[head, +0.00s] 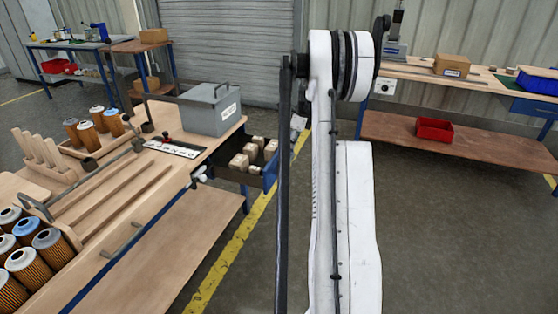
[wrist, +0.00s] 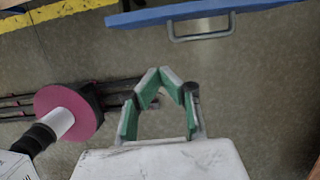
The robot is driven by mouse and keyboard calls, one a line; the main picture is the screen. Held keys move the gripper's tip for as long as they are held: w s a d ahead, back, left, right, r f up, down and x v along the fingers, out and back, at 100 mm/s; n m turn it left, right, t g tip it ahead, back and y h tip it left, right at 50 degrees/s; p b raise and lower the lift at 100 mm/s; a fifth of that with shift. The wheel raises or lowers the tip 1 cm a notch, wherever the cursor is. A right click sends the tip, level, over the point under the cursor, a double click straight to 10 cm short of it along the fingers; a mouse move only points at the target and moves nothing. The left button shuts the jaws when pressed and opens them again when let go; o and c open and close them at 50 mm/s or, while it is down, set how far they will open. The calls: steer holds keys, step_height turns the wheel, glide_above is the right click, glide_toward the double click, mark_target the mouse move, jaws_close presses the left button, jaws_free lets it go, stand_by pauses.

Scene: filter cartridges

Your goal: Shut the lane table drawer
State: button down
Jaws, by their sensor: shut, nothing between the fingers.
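The lane table drawer (head: 270,172) stands pulled out at the far right end of the wooden lane table (head: 150,215). It has a blue front and several small tan boxes inside. My arm partly hides its right side in the head view. In the wrist view, the drawer's blue front (wrist: 140,17) crosses the top, with a grey bar handle (wrist: 202,37) on it. My gripper (wrist: 160,74) has green-padded fingers, shut with nothing between them. It is below the handle in the picture and apart from it. I cannot make out the gripper in the head view.
A grey lidded box (head: 210,110) sits on the table near the drawer. Filter cartridges (head: 28,268) stand at the left. A workbench (head: 470,145) with a red bin (head: 434,129) stands at the back right. Floor with a yellow line (head: 228,255) is clear beside the table.

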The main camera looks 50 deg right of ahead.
mark_target(278, 160)
steer(key=shift+w+a+f+b, duration=0.3)
steer(key=shift+w+f, duration=0.7)
steer(key=shift+f, duration=0.65)
steer(key=shift+w+a+f+b, duration=0.15)
steer(key=shift+w+f+b, duration=0.3)
steer(key=shift+w+f, duration=0.95)
steer(key=shift+w+a+f+b, duration=0.3)
steer(key=shift+w+f, duration=0.35)
steer(key=shift+f, duration=1.3)
steer(key=w+a, duration=0.2)
steer(key=w, duration=0.5)
steer(key=w+a, duration=0.2)
steer(key=w, duration=0.5)
steer(key=w+a, duration=0.2)
steer(key=w, duration=0.5)
steer(key=shift+w+b, duration=0.25)
steer(key=shift+b, duration=0.1)
steer(key=shift+s, duration=0.1)
